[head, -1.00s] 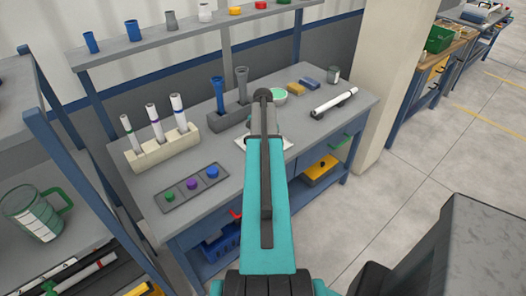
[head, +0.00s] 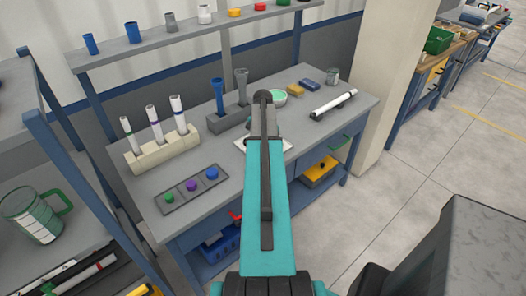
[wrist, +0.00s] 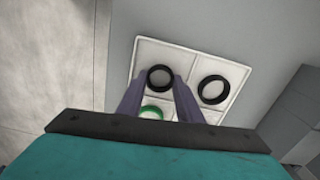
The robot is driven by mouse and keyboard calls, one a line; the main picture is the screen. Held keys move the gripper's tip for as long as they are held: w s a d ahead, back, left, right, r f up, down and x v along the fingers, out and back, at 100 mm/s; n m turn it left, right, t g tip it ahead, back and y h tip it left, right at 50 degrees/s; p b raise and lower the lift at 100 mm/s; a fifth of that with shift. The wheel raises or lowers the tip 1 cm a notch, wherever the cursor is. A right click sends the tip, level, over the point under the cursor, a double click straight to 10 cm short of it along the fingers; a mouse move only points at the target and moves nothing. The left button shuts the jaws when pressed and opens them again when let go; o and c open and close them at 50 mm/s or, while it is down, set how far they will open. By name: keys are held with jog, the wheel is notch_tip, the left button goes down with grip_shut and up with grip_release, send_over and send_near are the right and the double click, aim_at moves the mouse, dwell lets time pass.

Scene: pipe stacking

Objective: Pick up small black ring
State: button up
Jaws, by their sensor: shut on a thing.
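In the wrist view, my gripper (wrist: 159,84) reaches over a white divided tray (wrist: 178,50). Its two fingers are shut on the small black ring (wrist: 160,67), which shows between the fingertips over a tray compartment. I cannot tell whether the ring is clear of the tray floor. A larger black ring (wrist: 203,88) lies in the compartment to the right. A green ring (wrist: 152,107) lies closer, partly hidden by the gripper. In the head view, the tray (head: 287,144) shows at its edges, and my arm hides the rings and fingertips.
On the bench (head: 225,170), a cream rack with marked tubes (head: 163,150) and a grey tray of coloured knobs (head: 192,186) stand left. A grey holder with two upright pieces (head: 229,121) stands behind. A white pipe (head: 334,103) lies right, near a green bowl (head: 280,97).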

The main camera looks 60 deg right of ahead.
jog(key=shift+r, duration=0.15)
jog(key=shift+r+b, duration=0.85)
jog(key=shift+r, duration=0.55)
jog(key=s+a+r+b, duration=0.1)
jog(key=s+a+b, duration=0.1)
jog(key=s, duration=0.5)
jog(key=s+a+r+b, duration=0.1)
jog(key=s+a+b, duration=0.1)
jog(key=s, duration=0.6)
jog(key=shift+a, duration=0.7)
